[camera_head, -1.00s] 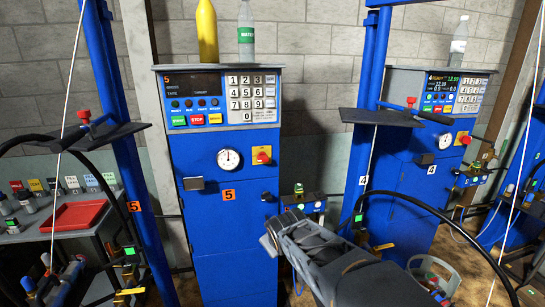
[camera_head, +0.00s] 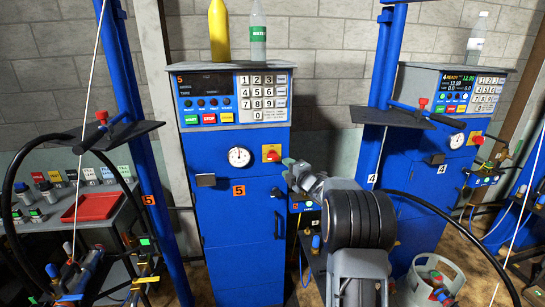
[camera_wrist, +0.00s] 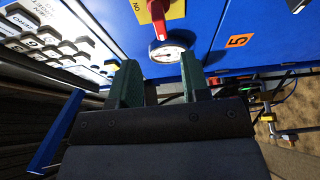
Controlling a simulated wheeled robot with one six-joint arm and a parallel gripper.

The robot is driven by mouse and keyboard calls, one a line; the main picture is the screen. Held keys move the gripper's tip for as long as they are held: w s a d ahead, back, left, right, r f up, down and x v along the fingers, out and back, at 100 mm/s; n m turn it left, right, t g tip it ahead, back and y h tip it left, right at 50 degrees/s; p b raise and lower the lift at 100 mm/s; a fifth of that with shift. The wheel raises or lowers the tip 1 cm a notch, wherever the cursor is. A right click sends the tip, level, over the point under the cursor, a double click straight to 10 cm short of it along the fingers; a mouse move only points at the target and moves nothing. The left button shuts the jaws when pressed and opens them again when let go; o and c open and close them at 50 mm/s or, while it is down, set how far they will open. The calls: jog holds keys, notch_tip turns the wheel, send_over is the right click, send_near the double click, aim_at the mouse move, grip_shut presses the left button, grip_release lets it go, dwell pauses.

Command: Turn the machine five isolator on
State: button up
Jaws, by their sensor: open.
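The machine five isolator (camera_head: 271,154) is a red handle on a yellow plate, on the blue front of machine five right of its round gauge (camera_head: 239,157). In the wrist view, the isolator (camera_wrist: 161,17) is at the top centre, beyond the gauge (camera_wrist: 168,53). My gripper (camera_head: 289,164) is just right of and below the isolator in the head view. Its green fingers (camera_wrist: 160,68) are apart with nothing between them, and the isolator is beyond their tips. I see no contact. Machine five's display (camera_head: 204,83) is dark.
A keypad (camera_head: 262,97) is above the isolator; a yellow bottle (camera_head: 218,32) and a clear bottle (camera_head: 257,38) stand on top of the cabinet. A blue post (camera_head: 380,90) and machine four (camera_head: 430,150), its display lit, are to the right. A grey cylinder (camera_head: 437,283) stands on the floor.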

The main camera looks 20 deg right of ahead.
aim_at(275, 159)
jog(key=w+p, duration=0.1)
jog(key=w, duration=0.2)
jog(key=w+a+p, duration=0.1)
jog(key=w, duration=0.2)
jog(key=w+a+p, duration=0.1)
jog(key=w, duration=0.3)
grip_shut()
